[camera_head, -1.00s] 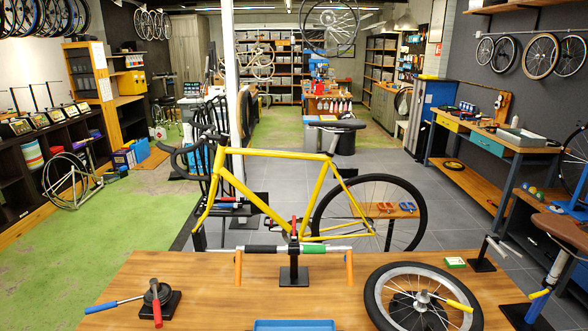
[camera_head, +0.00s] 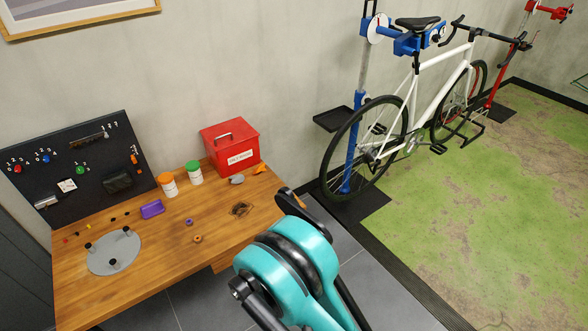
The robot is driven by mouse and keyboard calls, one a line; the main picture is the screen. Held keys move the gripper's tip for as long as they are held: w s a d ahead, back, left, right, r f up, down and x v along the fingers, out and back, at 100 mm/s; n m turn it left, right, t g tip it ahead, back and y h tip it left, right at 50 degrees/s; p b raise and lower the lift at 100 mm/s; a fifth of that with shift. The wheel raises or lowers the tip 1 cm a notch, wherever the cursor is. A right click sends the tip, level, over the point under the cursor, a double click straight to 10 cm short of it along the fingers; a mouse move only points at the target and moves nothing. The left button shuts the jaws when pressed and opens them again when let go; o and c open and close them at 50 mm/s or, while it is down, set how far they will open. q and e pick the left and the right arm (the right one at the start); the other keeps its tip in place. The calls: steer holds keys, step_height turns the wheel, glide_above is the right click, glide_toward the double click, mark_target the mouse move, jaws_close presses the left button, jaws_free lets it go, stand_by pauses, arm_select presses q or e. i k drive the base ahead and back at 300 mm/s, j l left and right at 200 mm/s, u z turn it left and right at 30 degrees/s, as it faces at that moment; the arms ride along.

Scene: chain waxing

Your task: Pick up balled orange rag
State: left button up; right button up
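A small orange crumpled thing (camera_head: 260,169), which looks like the balled rag, lies on the wooden bench (camera_head: 110,300) in the camera_head view. It is near the bench's right end, just below the front right corner of a red box (camera_head: 231,147). A teal and black part of one of my arms rises from the bottom middle, in front of the bench's right end and apart from the rag in the picture. I cannot tell which arm it is.
Close to the rag lie a grey crumpled thing (camera_head: 237,180) and a dark brown heap (camera_head: 241,209). Orange-lidded (camera_head: 168,186) and green-lidded (camera_head: 194,174) tubs stand left of the red box. A black tool board (camera_head: 90,160) backs the bench. A white bicycle (camera_head: 435,90) stands right.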

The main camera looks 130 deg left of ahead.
mark_target(261, 167)
steer(key=u, duration=4.7)
